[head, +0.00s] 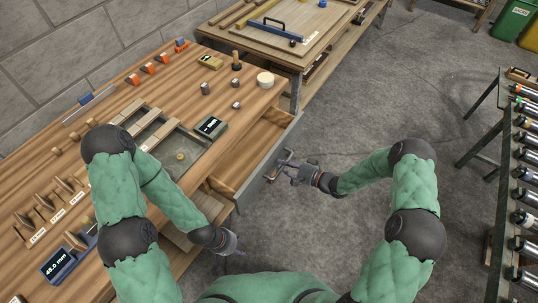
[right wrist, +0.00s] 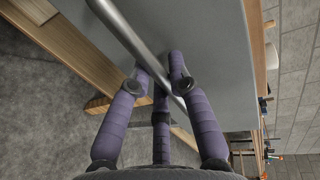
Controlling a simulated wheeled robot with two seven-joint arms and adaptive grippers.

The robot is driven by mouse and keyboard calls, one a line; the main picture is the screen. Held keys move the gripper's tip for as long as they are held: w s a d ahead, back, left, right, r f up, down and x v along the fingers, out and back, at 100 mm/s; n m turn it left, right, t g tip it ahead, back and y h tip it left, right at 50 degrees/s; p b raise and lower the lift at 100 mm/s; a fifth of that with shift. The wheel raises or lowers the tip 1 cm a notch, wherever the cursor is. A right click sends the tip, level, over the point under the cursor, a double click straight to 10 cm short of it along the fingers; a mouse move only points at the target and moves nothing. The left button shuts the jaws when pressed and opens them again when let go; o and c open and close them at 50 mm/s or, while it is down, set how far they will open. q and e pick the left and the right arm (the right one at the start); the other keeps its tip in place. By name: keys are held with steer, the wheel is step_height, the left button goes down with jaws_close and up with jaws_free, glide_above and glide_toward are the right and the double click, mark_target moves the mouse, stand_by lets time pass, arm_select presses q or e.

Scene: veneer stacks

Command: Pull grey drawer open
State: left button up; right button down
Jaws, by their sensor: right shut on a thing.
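The grey drawer (head: 258,172) sticks out from the front of the wooden workbench, partly open, with a strip of its inside showing behind the grey front. Its metal bar handle (head: 283,163) faces the aisle. My right gripper (head: 290,169) is shut on this handle. In the right wrist view, the fingers of the right gripper (right wrist: 164,78) close around the handle bar (right wrist: 128,38), close to the grey drawer front (right wrist: 218,55). My left gripper (head: 237,247) hangs low in front of the bench, away from the drawer; its finger opening is too small to tell.
The workbench (head: 150,88) carries trays, a small dark display box (head: 211,126), knobs and a round pale disc (head: 265,79). A second wooden table (head: 290,45) stands behind. A rack of cylinders (head: 525,175) is at the right. The concrete floor between is clear.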

steer(key=f+p+v, duration=0.1)
steer(key=f+v, duration=0.1)
steer(key=v, duration=0.8)
steer(key=shift+s+d, duration=0.15)
steer(key=shift+d, duration=0.05)
steer(key=shift+f, duration=0.1)
steer(key=c, duration=1.1)
jaws_free()
steer(key=shift+d, duration=0.1)
steer(key=v, duration=1.1)
steer(key=shift+s+d, duration=0.3)
